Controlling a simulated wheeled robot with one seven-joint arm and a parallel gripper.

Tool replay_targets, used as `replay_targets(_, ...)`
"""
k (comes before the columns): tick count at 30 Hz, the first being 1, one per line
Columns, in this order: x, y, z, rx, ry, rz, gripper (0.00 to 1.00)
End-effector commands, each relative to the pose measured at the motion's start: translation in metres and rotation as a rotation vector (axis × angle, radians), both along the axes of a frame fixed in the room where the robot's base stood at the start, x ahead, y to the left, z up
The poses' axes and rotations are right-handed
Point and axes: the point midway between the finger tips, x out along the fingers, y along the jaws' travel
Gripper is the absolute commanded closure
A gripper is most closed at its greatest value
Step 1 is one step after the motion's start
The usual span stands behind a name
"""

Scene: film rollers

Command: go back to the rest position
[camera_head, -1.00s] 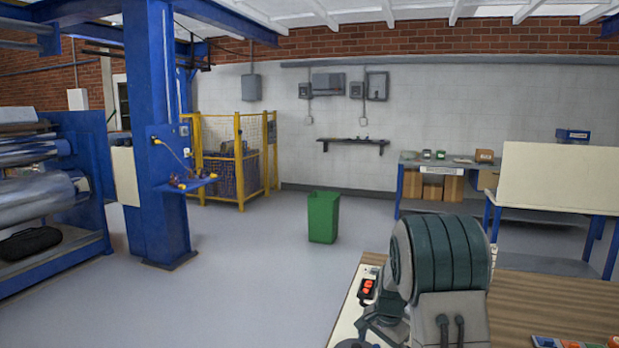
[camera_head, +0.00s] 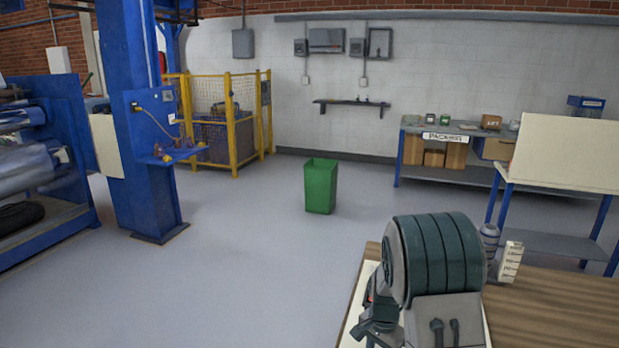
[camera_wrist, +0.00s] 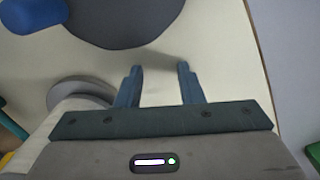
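The task names no object besides my own arm. My gripper (camera_wrist: 159,74) shows in the wrist view with its two blue-grey fingers apart and nothing between them. It is over a pale cream surface (camera_wrist: 225,75). In the head view my dark green and grey arm stands folded at the lower right, and I cannot make out its fingers there.
A wooden tabletop (camera_head: 560,310) lies at the lower right, with a small white box (camera_head: 510,262) and a grey-blue container (camera_head: 489,240) behind my arm. A green bin (camera_head: 320,187) stands on open floor. A packing bench (camera_head: 455,171) stands at the back.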

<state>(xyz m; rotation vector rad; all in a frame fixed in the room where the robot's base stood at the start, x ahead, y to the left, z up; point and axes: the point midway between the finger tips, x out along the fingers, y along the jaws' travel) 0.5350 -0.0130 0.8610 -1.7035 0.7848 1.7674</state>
Motion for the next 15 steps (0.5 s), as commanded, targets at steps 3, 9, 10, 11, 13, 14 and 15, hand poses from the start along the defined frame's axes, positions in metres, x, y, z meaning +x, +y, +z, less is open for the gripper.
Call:
replay_targets(3, -0.021, -0.012, 0.012, -0.006, -0.020, -0.019, 0.18)
replay_targets(9, -0.035, -0.009, 0.033, 0.000, -0.042, 0.005, 0.18)
replay_targets(10, -0.038, -0.007, 0.037, 0.003, -0.046, 0.017, 0.18)
replay_targets(11, -0.041, -0.006, 0.043, 0.007, -0.053, 0.032, 0.18)
replay_targets(13, -0.051, -0.002, 0.060, 0.016, -0.068, 0.077, 0.18)
replay_targets(14, -0.056, -0.001, 0.068, 0.020, -0.075, 0.102, 0.18)
replay_targets(15, -0.064, 0.001, 0.079, 0.025, -0.087, 0.136, 0.18)
